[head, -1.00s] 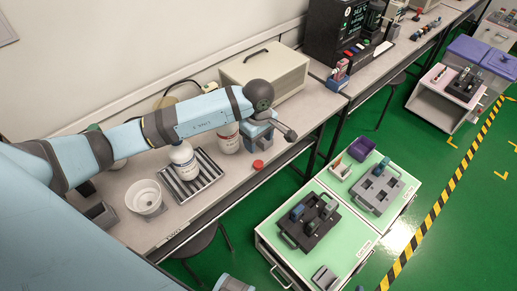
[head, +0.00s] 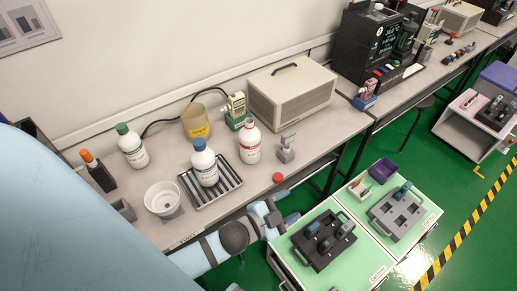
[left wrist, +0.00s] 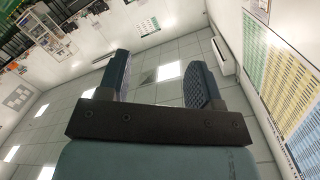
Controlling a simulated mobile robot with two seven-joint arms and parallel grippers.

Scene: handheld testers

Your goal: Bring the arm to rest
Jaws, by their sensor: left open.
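My left arm (head: 196,257) reaches in low from the left, in front of the bench. My left gripper (head: 284,210) is beside the bench's front edge, near the left end of the green-topped cart (head: 344,262). In the left wrist view the left gripper (left wrist: 160,78) shows two dark padded fingers spread apart with nothing between them. Behind them are ceiling panels and wall posters, so that camera looks upward. My right gripper is not in view.
The cart carries a black tray (head: 308,254) and a grey tray (head: 404,222) with handheld devices.

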